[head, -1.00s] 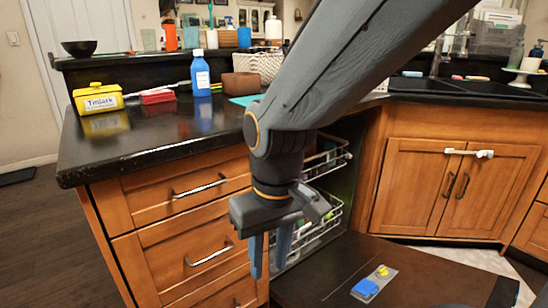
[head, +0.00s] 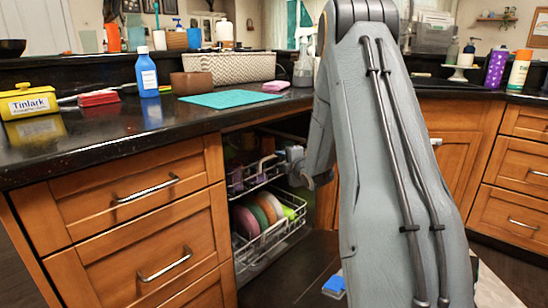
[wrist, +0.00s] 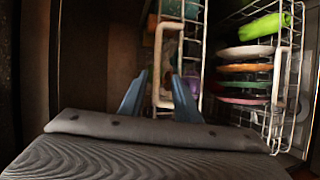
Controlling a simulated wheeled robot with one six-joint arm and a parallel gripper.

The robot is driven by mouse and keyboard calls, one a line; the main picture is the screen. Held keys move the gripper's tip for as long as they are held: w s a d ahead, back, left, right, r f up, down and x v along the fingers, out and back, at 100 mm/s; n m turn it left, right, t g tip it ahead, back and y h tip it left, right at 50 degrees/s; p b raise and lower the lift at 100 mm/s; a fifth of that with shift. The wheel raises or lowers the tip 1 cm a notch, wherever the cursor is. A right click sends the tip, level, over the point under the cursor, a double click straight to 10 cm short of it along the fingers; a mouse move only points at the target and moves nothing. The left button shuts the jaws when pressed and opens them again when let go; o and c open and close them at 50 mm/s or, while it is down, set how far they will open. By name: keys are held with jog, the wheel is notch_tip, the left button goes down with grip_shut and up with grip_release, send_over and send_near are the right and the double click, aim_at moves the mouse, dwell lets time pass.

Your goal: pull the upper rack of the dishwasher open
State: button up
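The upper rack (head: 258,181) of the dishwasher is a wire basket that sits just inside the opening under the counter. In the wrist view its pale front handle (wrist: 156,62) runs up the picture. My gripper (wrist: 160,75) has its two grey-blue fingers apart, one on each side of the handle's line. I cannot tell whether either finger touches it. In the head view my gripper (head: 280,160) is at the front of the upper rack, partly hidden by my arm. The dishwasher door (head: 290,265) lies folded down below.
The lower rack (head: 262,243) holds several coloured plates and a green item, and is partly out. A blue item (head: 334,285) lies on the lowered door. Wooden drawers (head: 150,235) stand at the left. The black countertop (head: 100,125) overhangs the racks.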

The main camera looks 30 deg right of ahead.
jog(key=shift+n+t, duration=0.3)
jog(key=shift+n, duration=0.1)
jog(key=w, duration=0.2)
jog(key=w+d+b, duration=0.1)
jog(key=w, duration=0.2)
jog(key=w+f, duration=0.1)
jog(key=w, duration=0.2)
jog(key=shift+d+f+b, duration=0.1)
jog(key=shift+d+b, duration=0.15)
jog(key=shift+b, duration=0.1)
grip_shut()
